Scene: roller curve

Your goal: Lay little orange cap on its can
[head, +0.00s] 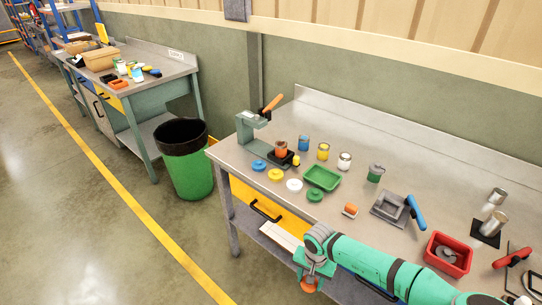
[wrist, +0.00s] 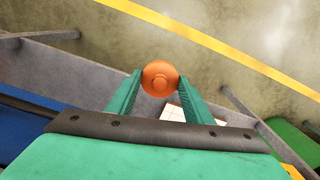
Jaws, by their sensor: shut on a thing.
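The little orange cap (head: 309,286) is held between the fingertips of my gripper (head: 312,275), in front of the bench's front edge and over the floor side. In the wrist view the round orange cap (wrist: 160,77) sits between the two green fingers of my gripper (wrist: 158,88), its raised centre facing the camera. The orange can (head: 281,149) stands on the dark base of a grey lever press on the bench, well behind and left of my gripper.
Blue (head: 304,142), yellow (head: 323,151), white (head: 344,161) and green (head: 376,172) cans stand behind a green tray (head: 322,178). Loose blue, yellow, white and green caps lie in front. The press (head: 247,130) has a raised orange-handled lever (head: 271,103). A red bin (head: 449,255) stands right.

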